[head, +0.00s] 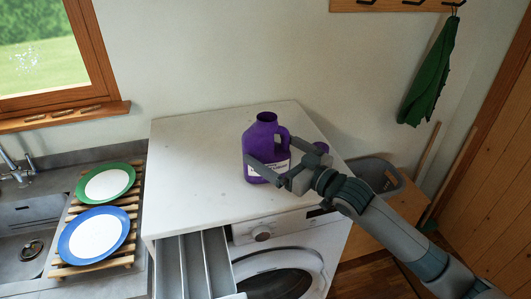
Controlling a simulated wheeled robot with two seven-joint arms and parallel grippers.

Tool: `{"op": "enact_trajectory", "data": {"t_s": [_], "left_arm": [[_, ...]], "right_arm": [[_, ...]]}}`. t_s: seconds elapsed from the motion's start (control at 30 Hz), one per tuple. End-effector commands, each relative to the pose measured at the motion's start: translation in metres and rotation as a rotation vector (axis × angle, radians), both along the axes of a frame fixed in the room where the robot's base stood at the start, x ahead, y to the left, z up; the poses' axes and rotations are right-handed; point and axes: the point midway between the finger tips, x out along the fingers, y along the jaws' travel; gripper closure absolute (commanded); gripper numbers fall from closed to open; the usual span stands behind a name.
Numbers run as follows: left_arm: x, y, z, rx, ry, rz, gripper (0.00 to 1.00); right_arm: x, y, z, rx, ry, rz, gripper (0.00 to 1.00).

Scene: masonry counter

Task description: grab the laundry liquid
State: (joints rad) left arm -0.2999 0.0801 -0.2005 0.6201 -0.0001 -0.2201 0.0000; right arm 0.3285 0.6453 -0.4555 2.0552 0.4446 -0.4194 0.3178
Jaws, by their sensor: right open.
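The laundry liquid is a purple jug (265,137) with a handle on its right side and a pale label. It stands upright on the white top of the washing machine (195,170). My right gripper (266,170) is open at the jug's front, low on its body, with one finger across the front near the label. Part of the label is hidden behind the gripper, and I cannot tell whether the fingers touch the jug. My left gripper is not in view.
A green-rimmed plate (105,184) and a blue-rimmed plate (94,235) lie on a wooden rack beside the sink (28,225). An open drawer (196,267) juts out at the machine's front left. A grey basket (378,172) stands to the right. The machine top left of the jug is clear.

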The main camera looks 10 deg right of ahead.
Motion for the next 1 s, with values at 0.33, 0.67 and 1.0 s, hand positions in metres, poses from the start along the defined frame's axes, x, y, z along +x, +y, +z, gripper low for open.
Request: {"op": "enact_trajectory", "data": {"t_s": [0.33,0.67,1.0], "left_arm": [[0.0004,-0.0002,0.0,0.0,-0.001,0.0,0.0],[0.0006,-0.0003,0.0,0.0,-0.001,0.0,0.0],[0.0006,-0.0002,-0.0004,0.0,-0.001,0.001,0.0]], "right_arm": [[-0.0002,-0.0001,0.0001,0.0,0.0,0.0,0.45],[0.0,-0.0005,-0.002,-0.002,0.005,-0.001,1.0],[0.0003,-0.0012,-0.0059,-0.006,0.012,-0.003,1.0]]}}
